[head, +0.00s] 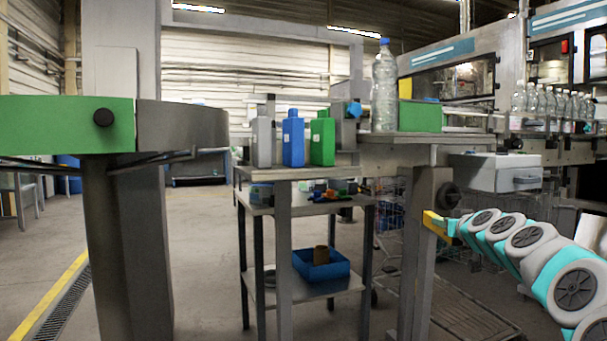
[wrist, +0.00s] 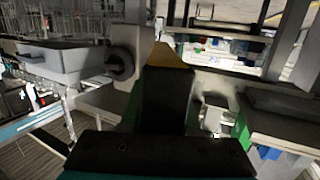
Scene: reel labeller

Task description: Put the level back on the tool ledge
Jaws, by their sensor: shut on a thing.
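My gripper (head: 448,226) is at the end of the teal and grey arm at the right in the head view. It is shut on a yellow piece, which I take to be the level (head: 434,224), in front of a grey post. In the wrist view the yellow end of the level (wrist: 170,57) shows beyond the dark gripper body. Most of the level is hidden by the gripper. I cannot tell for sure which surface is the tool ledge.
A black knob (head: 447,195) sits on the post just above my gripper. A clear bottle (head: 384,90) and a green box (head: 420,116) stand on the grey surface above. Left of it, a small table holds blue (head: 293,140) and green (head: 322,140) bottles.

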